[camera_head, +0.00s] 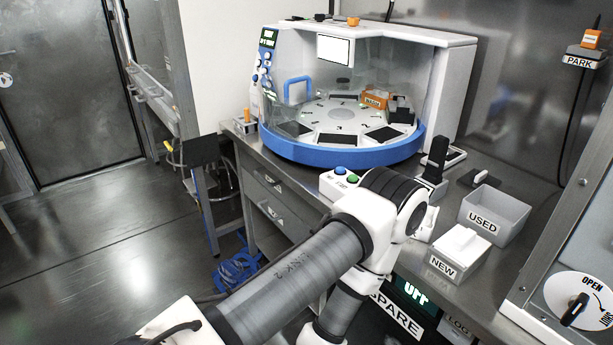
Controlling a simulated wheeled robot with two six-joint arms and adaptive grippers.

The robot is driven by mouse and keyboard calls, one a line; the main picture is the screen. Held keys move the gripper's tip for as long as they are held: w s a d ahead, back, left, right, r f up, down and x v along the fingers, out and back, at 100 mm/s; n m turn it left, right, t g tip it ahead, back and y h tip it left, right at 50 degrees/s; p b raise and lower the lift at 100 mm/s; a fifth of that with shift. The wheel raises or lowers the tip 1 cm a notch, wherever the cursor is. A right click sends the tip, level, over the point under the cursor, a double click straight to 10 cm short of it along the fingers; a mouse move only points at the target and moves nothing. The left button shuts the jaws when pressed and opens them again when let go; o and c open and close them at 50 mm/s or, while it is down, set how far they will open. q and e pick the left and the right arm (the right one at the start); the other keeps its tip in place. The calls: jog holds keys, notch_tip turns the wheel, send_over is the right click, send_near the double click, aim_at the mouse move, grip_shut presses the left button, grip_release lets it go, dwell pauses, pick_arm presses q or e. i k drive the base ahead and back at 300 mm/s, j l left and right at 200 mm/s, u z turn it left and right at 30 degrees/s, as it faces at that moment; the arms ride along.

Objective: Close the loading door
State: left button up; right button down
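The loading machine (345,153) stands on the bench at the back, with a blue rounded base and a white top. Its clear curved front bears a blue handle (297,81) on the left side. Inside is a round white carousel (315,117) with dark slots, an orange block (376,98) and a dark block (402,109) on it. The clear panel is hard to make out, so I cannot tell how far the door stands open. One arm of mine crosses the lower middle in front of the bench. Neither gripper shows.
A button box (338,182), an upright black item (436,158), a grey USED bin (496,214) and a white NEW box (459,254) stand on the bench. A dial (578,300) marked OPEN is at lower right. The floor (110,240) at left is clear.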

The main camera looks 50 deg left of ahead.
aim_at(298, 90)
jog(key=u, duration=1.65)
